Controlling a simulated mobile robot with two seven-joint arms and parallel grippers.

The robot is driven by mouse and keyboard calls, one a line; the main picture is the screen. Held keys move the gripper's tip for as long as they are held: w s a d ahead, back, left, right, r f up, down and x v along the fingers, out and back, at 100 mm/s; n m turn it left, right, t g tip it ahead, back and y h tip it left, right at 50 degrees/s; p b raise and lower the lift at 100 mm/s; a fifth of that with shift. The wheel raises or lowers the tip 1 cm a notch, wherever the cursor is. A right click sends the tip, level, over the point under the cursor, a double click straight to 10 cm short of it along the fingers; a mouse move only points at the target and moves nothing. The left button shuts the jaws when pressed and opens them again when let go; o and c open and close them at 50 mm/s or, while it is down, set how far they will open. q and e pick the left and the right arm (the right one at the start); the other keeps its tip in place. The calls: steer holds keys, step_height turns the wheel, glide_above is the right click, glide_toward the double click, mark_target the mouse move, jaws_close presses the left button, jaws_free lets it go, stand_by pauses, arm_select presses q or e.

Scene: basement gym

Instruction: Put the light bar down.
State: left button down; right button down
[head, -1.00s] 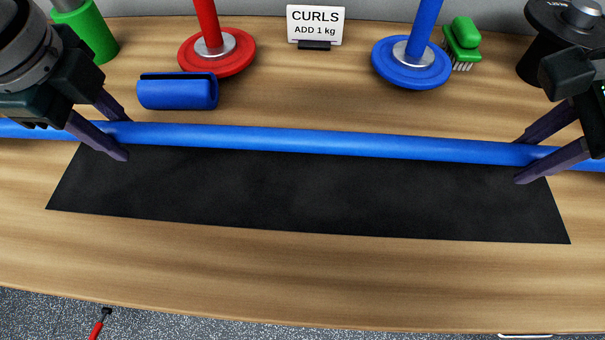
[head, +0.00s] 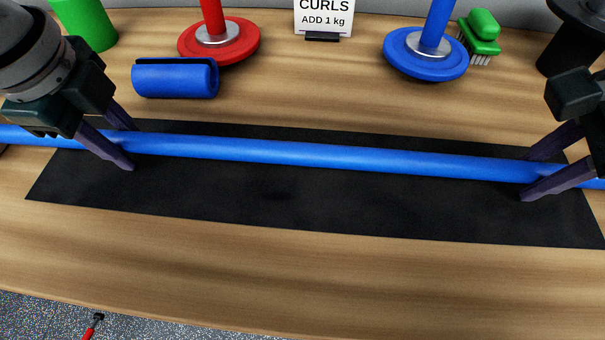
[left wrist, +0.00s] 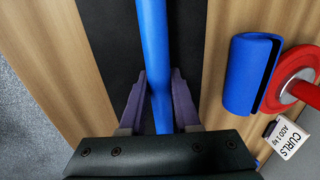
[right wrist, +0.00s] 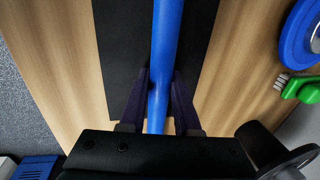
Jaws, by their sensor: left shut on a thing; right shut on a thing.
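The light bar is a long blue bar (head: 330,155) running across the whole head view over a black mat (head: 300,210). My left gripper (head: 130,147) is shut on the bar near the mat's left end. My right gripper (head: 528,177) is shut on it near the mat's right end. The bar (left wrist: 153,60) passes between the left fingers in the left wrist view, and the bar (right wrist: 166,50) passes between the right fingers in the right wrist view. I cannot tell whether the bar touches the mat. Its ends are out of the head view.
Behind the mat are a blue foam sleeve (head: 175,78), a red plate on a post (head: 219,45), a "CURLS ADD 1 kg" sign (head: 323,18), a blue plate (head: 426,60) and a green brush (head: 481,35). A green cylinder (head: 85,25) stands back left. The front strip of table is clear.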

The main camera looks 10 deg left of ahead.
arm_select(q)
steer(key=c, duration=0.6)
jaws_free()
arm_select(e)
steer(key=c, duration=0.6)
jaws_free()
steer(key=shift+w, duration=0.1)
arm_select(q)
steer(key=shift+s+r, duration=0.35)
steer(key=shift+r, duration=1.6)
steer(key=shift+s+r, duration=0.4)
steer(key=shift+r, duration=1.55)
steer(key=shift+s+r, duration=0.35)
steer(key=shift+r, duration=1.6)
arm_select(e)
steer(key=shift+s+r, duration=0.4)
steer(key=shift+r, duration=1.55)
steer(key=shift+s+r, duration=0.4)
steer(key=shift+r, duration=1.55)
steer(key=shift+s+r, duration=0.4)
steer(key=shift+r, duration=1.55)
arm_select(q)
steer(key=shift+d, duration=0.1)
arm_select(e)
steer(key=shift+a, duration=0.1)
